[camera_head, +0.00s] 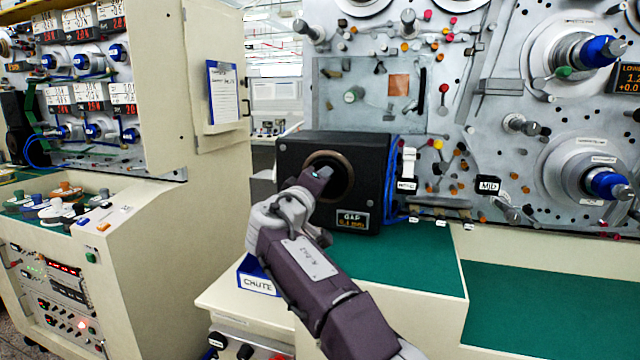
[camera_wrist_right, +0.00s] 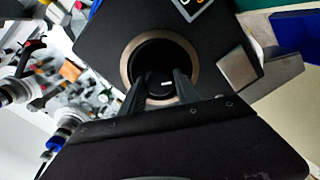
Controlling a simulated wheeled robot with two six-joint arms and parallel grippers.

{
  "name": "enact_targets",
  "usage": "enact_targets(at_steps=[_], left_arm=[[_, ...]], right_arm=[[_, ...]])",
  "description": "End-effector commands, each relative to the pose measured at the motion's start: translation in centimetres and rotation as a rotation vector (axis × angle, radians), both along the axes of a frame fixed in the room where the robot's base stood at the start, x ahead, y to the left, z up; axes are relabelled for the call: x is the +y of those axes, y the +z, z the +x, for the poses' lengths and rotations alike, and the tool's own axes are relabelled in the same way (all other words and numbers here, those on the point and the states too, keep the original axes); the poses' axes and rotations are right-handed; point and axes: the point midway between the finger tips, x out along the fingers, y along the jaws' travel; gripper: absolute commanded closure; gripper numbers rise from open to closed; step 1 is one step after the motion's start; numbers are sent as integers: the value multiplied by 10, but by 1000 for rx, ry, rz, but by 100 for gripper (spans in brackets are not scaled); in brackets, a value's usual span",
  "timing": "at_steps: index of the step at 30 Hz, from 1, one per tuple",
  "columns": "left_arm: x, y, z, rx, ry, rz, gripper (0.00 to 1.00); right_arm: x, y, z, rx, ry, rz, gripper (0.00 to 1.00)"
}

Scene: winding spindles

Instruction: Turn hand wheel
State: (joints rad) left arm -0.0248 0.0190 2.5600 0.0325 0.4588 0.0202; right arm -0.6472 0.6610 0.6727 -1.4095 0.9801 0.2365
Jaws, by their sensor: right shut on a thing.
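A black box (camera_head: 370,150) labelled GAP stands on the green top, with a round recess ringed in bronze (camera_head: 348,166) on its front face. My right gripper (camera_head: 324,174) reaches the recess from below. In the right wrist view its two fingertips (camera_wrist_right: 165,84) are inside the bronze ring (camera_wrist_right: 193,70), closed on a dark round piece (camera_wrist_right: 158,78) with a small white mark. This piece may be the hand wheel or its knob; the dark recess and the fingers hide most of it. My left gripper is not in view.
A blue CHUTE bin (camera_head: 258,280) sits low, left of my right arm. Blue cables (camera_head: 393,185) run down the box's right side. A panel with spindles (camera_head: 590,170) rises behind. The green top (camera_head: 420,258) right of my arm is clear.

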Motion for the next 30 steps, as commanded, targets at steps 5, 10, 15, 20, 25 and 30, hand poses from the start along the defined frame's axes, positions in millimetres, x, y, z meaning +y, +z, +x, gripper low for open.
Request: enact_targets(at_steps=[5, 10, 15, 20, 25, 30], left_arm=[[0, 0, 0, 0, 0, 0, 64], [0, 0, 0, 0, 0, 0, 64], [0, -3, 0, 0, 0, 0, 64], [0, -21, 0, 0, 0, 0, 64], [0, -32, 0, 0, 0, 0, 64], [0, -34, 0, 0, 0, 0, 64]], right_arm=[[0, -3, 0, 5, -3, 0, 41], [0, -2, 0, 4, -2, -1, 41], [1, -2, -3, 2, 0, 0, 41], [12, -6, -31, 2, 5, 1, 41], [22, -5, -66, 3, 1, 0, 41], [28, -2, -84, 2, 0, 0, 41]])
